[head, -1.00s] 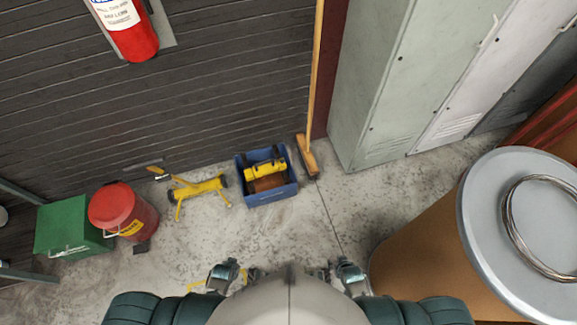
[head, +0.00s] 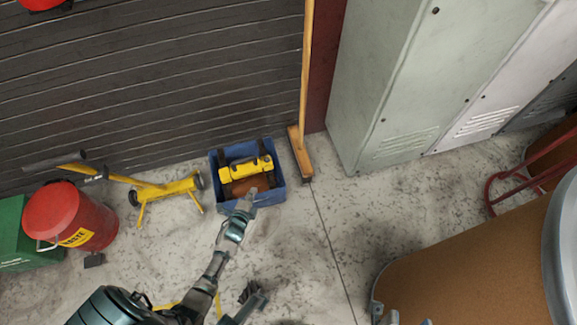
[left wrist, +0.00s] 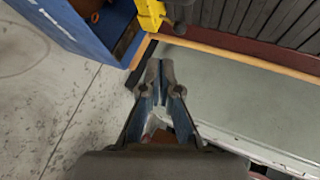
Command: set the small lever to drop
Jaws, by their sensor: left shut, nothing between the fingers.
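I cannot make out a small lever or a spring coiler in either view. My left gripper (head: 247,197) reaches in from the lower left in the head view, its tip overlapping the front of a blue crate (head: 266,197). In the left wrist view its fingers (left wrist: 160,68) are together, with nothing between them. The crate (left wrist: 88,38) is beyond and to the left there, apart in depth as far as I can tell. A dark jaw-like part (head: 250,292) at the bottom of the head view may be my right gripper; its state is unclear.
The crate holds a yellow item (head: 246,168). A broom (head: 300,155) leans beside it, near pale lockers (head: 390,90). A yellow stand (head: 165,190), a red waste bin (head: 68,217) and a green box (head: 15,235) are left. A large brown drum (head: 470,265) blocks the right.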

